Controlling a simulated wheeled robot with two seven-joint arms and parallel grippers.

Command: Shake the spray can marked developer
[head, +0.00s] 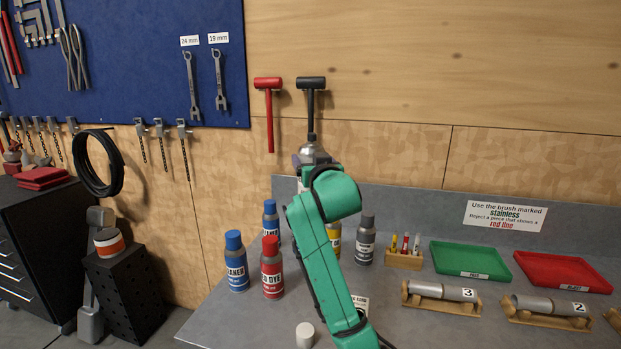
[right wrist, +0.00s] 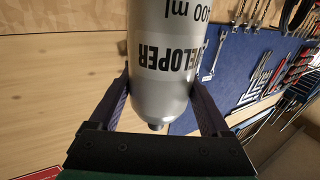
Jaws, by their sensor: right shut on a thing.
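The spray can marked developer (right wrist: 163,35) is silver, with a pale label band and dark letters that read upside down in the right wrist view. My right gripper (right wrist: 158,92) is shut on it, a finger on each side. A small nozzle shows at the can's near end, with no cap on it. In the head view, my green right arm rises over the bench, and a silver rounded part (head: 314,153) shows above its wrist; I cannot tell whether this is the can. My left gripper is not in view.
On the bench (head: 235,320) stand blue cleaner cans (head: 236,262), a red dye can (head: 271,268), a grey can (head: 365,241) and a loose white cap (head: 305,335). Green (head: 470,260) and red (head: 562,272) trays and cylinders on wooden stands lie right. Hammers (head: 269,110) hang behind.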

